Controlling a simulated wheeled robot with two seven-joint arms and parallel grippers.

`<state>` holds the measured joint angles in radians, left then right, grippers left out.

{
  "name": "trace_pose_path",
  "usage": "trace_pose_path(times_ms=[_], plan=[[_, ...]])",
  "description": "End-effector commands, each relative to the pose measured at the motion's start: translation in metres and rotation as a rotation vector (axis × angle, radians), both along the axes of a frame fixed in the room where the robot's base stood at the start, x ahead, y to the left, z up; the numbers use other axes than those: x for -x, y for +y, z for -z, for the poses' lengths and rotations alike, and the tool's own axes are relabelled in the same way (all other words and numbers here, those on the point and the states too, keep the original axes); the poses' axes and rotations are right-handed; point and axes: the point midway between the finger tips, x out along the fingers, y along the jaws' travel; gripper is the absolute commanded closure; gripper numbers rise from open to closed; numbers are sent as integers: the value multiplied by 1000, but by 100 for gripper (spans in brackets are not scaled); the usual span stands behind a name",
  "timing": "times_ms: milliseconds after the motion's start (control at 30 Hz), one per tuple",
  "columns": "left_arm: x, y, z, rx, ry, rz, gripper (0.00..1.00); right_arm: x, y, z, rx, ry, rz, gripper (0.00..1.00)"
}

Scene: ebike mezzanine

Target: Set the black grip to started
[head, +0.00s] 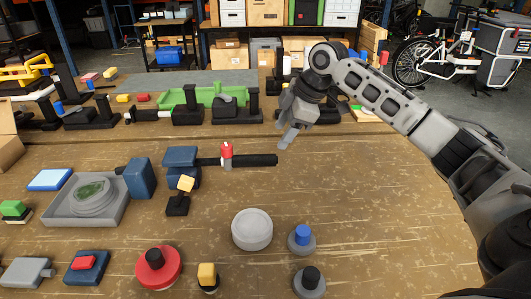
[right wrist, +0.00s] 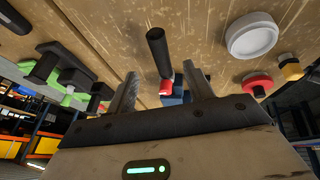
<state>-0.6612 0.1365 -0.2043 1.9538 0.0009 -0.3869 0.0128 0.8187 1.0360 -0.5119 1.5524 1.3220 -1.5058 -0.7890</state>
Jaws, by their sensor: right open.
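The black grip (head: 262,160) is a dark cylinder at the right end of a short horizontal bar, in the middle of the bench in the head view. A red piece (head: 227,152) sits on the bar beside it, and a blue clamp block (head: 181,163) holds the left end. My right gripper (head: 287,138) is just behind and right of the grip's free end, pointing down, apart from it. In the right wrist view my open fingers (right wrist: 160,76) are empty, with the black grip (right wrist: 158,48) showing beyond and between the tips. My left gripper is not in view.
A white round disc (head: 252,230), a blue-topped knob (head: 302,238) and a red button with black top (head: 157,267) stand in front. A grey tray (head: 65,207) is left. Black fixtures and a green tray (head: 176,99) line the back.

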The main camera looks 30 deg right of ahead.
Motion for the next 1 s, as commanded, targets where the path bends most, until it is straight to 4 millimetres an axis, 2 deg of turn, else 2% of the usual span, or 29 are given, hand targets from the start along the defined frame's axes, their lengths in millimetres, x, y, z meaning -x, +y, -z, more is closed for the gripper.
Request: trace_pose_path(times_ms=[200, 400, 600, 900, 967, 1000], plan=[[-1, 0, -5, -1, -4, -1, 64, -17, 12, 44, -2, 3, 1, 48], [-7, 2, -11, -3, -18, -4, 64, -29, 19, 74, -1, 1, 1, 48], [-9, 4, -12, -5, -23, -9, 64, -35, 23, 88, -1, -1, 0, 48], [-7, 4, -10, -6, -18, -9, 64, -36, 23, 91, 0, -1, 0, 48], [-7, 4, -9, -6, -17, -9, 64, -36, 23, 91, 0, -1, 0, 62], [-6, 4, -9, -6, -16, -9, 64, -36, 23, 91, 0, -1, 0, 73]])
